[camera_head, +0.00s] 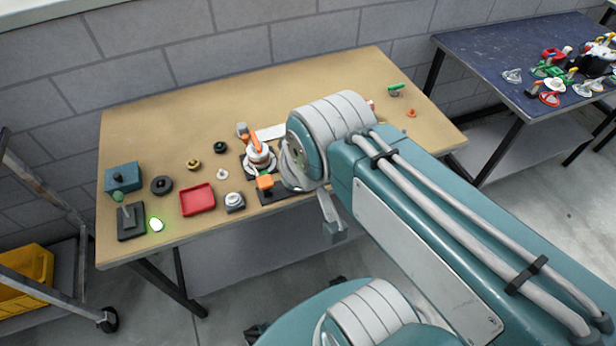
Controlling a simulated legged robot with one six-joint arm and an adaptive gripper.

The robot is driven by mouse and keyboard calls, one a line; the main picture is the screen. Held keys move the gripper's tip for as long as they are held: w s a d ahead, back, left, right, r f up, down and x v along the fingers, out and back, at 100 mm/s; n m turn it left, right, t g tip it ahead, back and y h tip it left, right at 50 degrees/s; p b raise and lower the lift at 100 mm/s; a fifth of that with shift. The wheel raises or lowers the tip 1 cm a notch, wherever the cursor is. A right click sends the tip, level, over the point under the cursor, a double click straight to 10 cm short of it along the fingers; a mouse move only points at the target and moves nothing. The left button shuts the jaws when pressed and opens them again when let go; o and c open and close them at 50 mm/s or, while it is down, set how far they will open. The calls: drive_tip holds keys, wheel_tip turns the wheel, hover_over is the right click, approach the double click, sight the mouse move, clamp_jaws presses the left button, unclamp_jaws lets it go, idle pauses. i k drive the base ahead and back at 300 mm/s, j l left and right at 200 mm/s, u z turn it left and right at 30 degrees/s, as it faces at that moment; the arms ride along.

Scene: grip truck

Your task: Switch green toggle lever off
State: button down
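A toggle lever (124,212) with a dull green knob stands on a dark square base at the front left of the wooden table. It leans toward the back left. A small lamp (156,224) just right of its base glows bright green-white. Another part with a bright green handle (395,87) sits at the back right of the table. My gripper (333,222) shows only in part, as a grey finger below my wrist near the table's front edge, well right of the toggle lever. The rest is hidden behind my arm, so its opening cannot be told.
A teal box (122,177), a black ring (161,185), a red tray (197,200) and a grey knob (234,202) stand near the lever. An orange-handled device (259,158) is mid-table. A blue table (490,60) is at right, a cart (50,230) at left.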

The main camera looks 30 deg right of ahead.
sight(118, 196)
drive_tip(key=i+j+u, duration=0.1)
drive_tip(key=j, duration=0.3)
drive_tip(key=i+j+u, duration=0.1)
drive_tip(key=j, duration=0.3)
drive_tip(key=i+j+u, duration=0.1)
drive_tip(key=i+j, duration=0.15)
drive_tip(key=j, duration=0.15)
